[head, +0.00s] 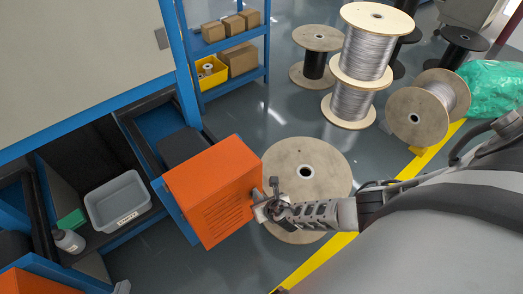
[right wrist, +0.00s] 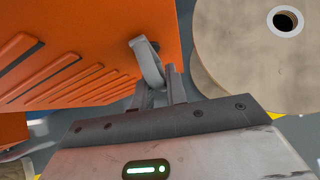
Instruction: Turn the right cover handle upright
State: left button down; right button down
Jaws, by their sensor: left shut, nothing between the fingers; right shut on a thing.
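The right orange cover (head: 215,190) is a box with slotted vents, in the middle of the head view. Its slotted face (right wrist: 90,60) fills the upper left of the right wrist view. A grey lever handle (right wrist: 150,62) stands out from the cover near its edge and looks tilted in the wrist view. My right gripper (head: 268,207) is at the cover's right side. Its fingers (right wrist: 162,92) are shut on the lower part of the handle, hiding that end. The handle is small in the head view. I cannot make out my left gripper.
A large wooden reel (head: 325,165) lies just right of the cover, close to my right gripper. Wire spools (head: 362,45) stand behind it. A grey bin (head: 118,203) and a white bottle (head: 68,240) sit left of the cover. Another orange cover (head: 35,283) is at bottom left.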

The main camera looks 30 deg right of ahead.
pick_arm(q)
jog(key=shift+r, duration=0.2)
pick_arm(e)
jog(key=shift+d+h, duration=0.1)
jog(key=shift+h, duration=0.3)
pick_arm(q)
jog(key=shift+s+f, duration=0.1)
jog(key=shift+f, duration=0.15)
pick_arm(e)
jog(key=shift+d, duration=0.1)
jog(key=c, duration=1.5)
grip_release()
pick_arm(q)
jog(key=shift+r, duration=0.1)
pick_arm(e)
jog(key=shift+o, duration=0.2)
